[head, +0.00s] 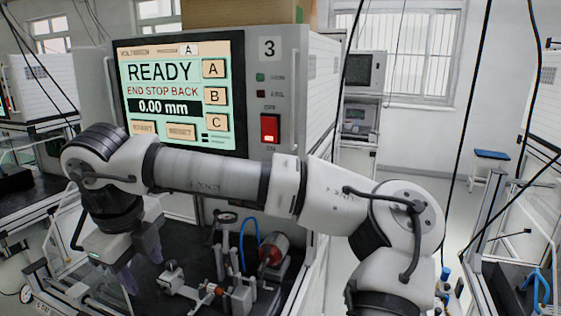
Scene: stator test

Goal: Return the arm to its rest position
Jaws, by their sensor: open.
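My arm (215,178) stretches across the middle of the head view, from the lower right to the left. My gripper (140,268) points down at the left, above the dark bench top. Its fingers are apart, and I see nothing between them. Behind the arm stands the test machine with a lit screen (178,92) that reads READY, END STOP BACK and 0.00 mm. A red switch (270,129) is on its panel, under the number 3. The arm hides part of the machine's lower front.
A test fixture with a slide (178,284), a dial gauge (227,217) and a red-ended cylinder (271,256) stands on the bench, right of my gripper. Black cables hang at the right. Another bench (510,290) is at the lower right. Open floor lies at the back right.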

